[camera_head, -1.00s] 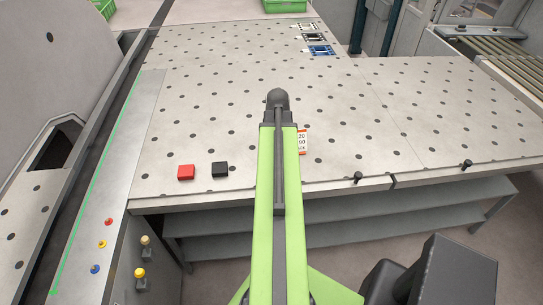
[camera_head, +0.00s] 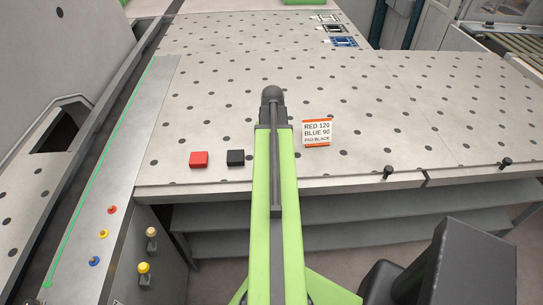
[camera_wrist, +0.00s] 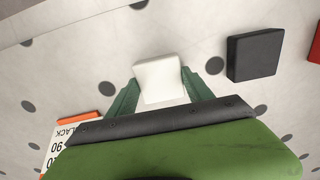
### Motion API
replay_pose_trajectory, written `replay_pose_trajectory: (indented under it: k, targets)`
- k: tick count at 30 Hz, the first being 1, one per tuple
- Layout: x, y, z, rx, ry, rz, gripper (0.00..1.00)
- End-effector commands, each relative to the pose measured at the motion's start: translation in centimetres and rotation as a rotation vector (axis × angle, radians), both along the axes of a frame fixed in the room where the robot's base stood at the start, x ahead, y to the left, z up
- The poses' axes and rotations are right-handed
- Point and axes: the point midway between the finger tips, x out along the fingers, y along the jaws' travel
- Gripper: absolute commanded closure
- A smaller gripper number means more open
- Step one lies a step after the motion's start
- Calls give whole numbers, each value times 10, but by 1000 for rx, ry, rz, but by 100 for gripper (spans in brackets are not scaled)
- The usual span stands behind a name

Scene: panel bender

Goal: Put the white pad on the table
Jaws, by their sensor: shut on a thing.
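The white pad (camera_wrist: 160,79) is a small pale block in the wrist view, held between the two dark green fingers of my gripper (camera_wrist: 162,88). The perforated grey table (camera_head: 400,110) lies beneath it. I cannot tell whether the pad touches the table or hangs above it. In the head view my own arm hides the gripper and the white pad.
A black pad (camera_head: 236,157) and a red pad (camera_head: 198,159) lie near the table's front edge. A sign (camera_head: 317,132) reads RED 120, BLUE 90, PAD BLACK. Dark knobs (camera_head: 387,173) stand at the front edge. The table's middle right is clear.

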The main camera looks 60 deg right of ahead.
Motion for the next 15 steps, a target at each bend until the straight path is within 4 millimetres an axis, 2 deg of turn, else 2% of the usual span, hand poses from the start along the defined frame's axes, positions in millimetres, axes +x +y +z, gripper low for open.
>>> replay_pose_trajectory:
  k: [8, 9, 13, 15]
  targets:
    - [-3, -3, -3, 0, 0, -6, 86]
    - [-3, -3, -1, 0, 0, -6, 35]
    - [-3, -3, -1, 0, 0, -7, 19]
    - [-4, -3, -1, 0, 0, -7, 19]
